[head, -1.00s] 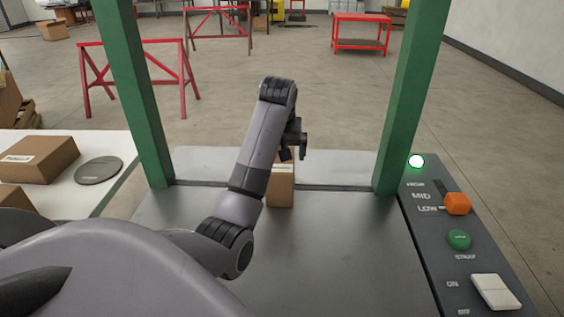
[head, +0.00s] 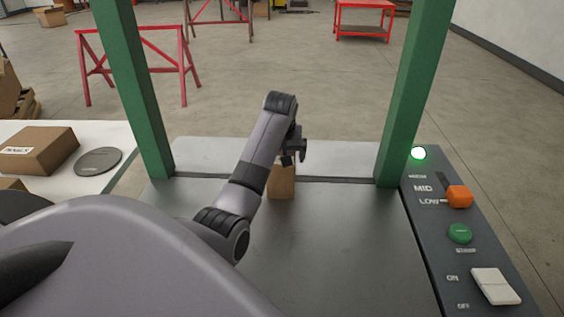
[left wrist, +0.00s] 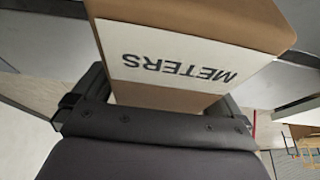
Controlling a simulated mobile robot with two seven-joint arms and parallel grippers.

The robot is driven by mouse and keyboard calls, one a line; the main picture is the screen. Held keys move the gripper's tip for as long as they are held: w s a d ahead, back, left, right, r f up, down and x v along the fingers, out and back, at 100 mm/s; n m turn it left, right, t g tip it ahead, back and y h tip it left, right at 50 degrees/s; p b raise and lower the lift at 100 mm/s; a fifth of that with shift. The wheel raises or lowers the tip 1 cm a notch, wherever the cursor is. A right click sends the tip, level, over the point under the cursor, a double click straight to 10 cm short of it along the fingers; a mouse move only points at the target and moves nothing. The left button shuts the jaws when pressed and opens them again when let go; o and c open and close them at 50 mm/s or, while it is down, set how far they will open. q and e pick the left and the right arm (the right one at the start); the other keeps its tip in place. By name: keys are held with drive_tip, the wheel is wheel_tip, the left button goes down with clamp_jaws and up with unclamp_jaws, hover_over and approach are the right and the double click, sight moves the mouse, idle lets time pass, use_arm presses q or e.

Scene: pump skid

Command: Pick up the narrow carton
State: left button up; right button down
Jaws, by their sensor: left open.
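The narrow carton (head: 282,186) is a small brown box standing on the grey metal table (head: 330,240), near its far edge. Its upper part is hidden behind my left arm and gripper in the head view. My left gripper (head: 293,158) is at the carton's top. In the left wrist view the carton (left wrist: 185,25) fills the space ahead, with a white label reading METERS. The open fingers (left wrist: 160,100) lie to either side of the carton; I cannot tell whether they touch it. My right gripper is not in view.
Green posts (head: 133,90) (head: 412,90) stand left and right of the carton. A control panel (head: 450,230) with an orange knob, green button and white switch lies at right. A white table (head: 100,140) at left holds another carton (head: 42,150) and a grey disc (head: 98,161).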

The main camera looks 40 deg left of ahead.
use_arm(q)
drive_tip(key=c, duration=1.2)
drive_tip(key=shift+c, duration=0.2)
drive_tip(key=shift+r, duration=0.1)
